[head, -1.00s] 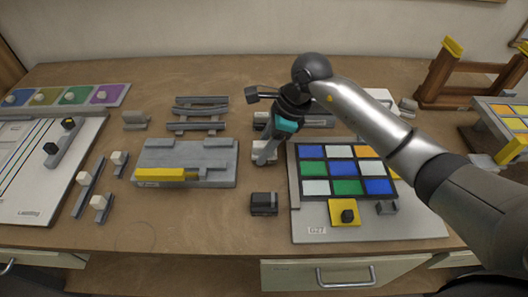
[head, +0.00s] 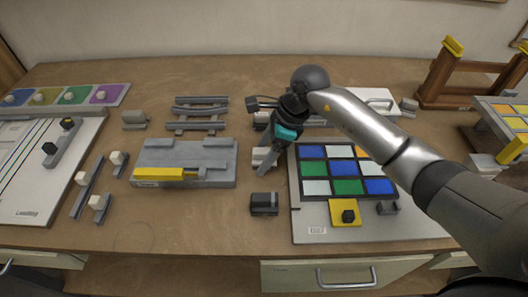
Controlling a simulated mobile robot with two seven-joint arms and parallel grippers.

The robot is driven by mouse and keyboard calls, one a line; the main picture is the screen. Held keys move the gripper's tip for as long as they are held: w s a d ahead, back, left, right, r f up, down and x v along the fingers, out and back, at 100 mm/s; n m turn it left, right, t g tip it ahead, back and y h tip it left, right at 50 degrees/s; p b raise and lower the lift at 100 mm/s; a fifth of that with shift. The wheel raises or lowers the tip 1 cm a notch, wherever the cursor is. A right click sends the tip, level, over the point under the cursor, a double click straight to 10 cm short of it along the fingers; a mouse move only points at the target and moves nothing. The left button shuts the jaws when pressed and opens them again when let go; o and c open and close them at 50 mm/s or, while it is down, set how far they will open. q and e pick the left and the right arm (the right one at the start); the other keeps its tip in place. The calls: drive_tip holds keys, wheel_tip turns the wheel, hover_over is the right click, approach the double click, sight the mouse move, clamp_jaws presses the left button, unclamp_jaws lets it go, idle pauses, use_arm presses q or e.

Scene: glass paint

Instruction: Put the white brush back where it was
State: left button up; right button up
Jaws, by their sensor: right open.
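My right gripper (head: 265,170) points down at the middle of the table, between the grey block and the colour grid, and is open. A small whitish piece (head: 259,155) sits right beside its fingers and is partly hidden by them; I cannot tell whether it is the white brush. Grey bars with white cubes (head: 80,178) lie at the left, with others nearby (head: 118,158). I cannot tell whether one of these is the brush. My left gripper is not in view.
A grey block (head: 210,175) with a yellow bar (head: 160,173) stands left of the gripper. A black box (head: 264,203) is just in front. The colour grid board (head: 420,225) lies right, a wooden rack (head: 430,90) farther right. Bare table lies front left.

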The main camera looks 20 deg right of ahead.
drive_tip(key=shift+r, duration=0.1)
drive_tip(key=shift+r, duration=0.25)
drive_tip(key=p+v, duration=0.1)
drive_tip(key=v, duration=1)
drive_tip(key=shift+d+r, duration=0.25)
